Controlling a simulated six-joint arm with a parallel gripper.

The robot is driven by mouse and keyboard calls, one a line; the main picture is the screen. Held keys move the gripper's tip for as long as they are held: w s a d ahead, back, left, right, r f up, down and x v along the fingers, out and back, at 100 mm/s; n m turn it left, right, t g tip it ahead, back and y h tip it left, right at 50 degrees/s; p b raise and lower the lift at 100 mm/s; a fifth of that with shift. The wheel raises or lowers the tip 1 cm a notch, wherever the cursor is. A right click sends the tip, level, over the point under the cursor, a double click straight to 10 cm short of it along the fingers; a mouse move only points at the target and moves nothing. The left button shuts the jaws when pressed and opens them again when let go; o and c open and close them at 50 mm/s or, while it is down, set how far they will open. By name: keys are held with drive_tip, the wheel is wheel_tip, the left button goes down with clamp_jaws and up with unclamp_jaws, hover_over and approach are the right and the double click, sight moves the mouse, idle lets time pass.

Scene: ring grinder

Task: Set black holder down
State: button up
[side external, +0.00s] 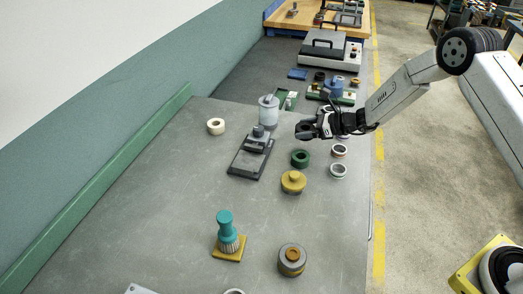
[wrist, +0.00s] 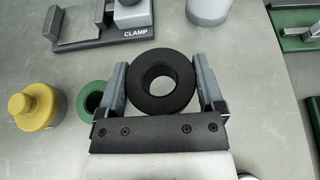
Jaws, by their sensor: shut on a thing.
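The black holder (wrist: 181,92) is a thick ring with a round centre hole, seen in the wrist view between the two grey fingers of my gripper (wrist: 162,85). My gripper is shut on it, one finger on each side of the ring. In the side external view my gripper (side external: 308,129) is over the right part of the grey table, with the dark holder (side external: 304,131) at its tip. The holder looks raised above the table, though the exact gap cannot be told.
A green ring (side external: 300,158) and a yellow knobbed piece (side external: 293,181) stand nearby. The clamp (side external: 251,158) and a grey cylinder (side external: 269,110) are to the left. White rings (side external: 338,170) lie near the right table edge. The table's left front (side external: 120,220) is clear.

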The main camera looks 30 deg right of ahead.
sight(302, 144)
drive_tip(key=shift+w+f, duration=0.25)
drive_tip(key=shift+f, duration=1.6)
drive_tip(key=shift+f, duration=0.15)
drive_tip(key=o, duration=1)
drive_tip(key=shift+r, duration=0.2)
drive_tip(key=v, duration=1.2)
drive_tip(key=shift+f, duration=0.15)
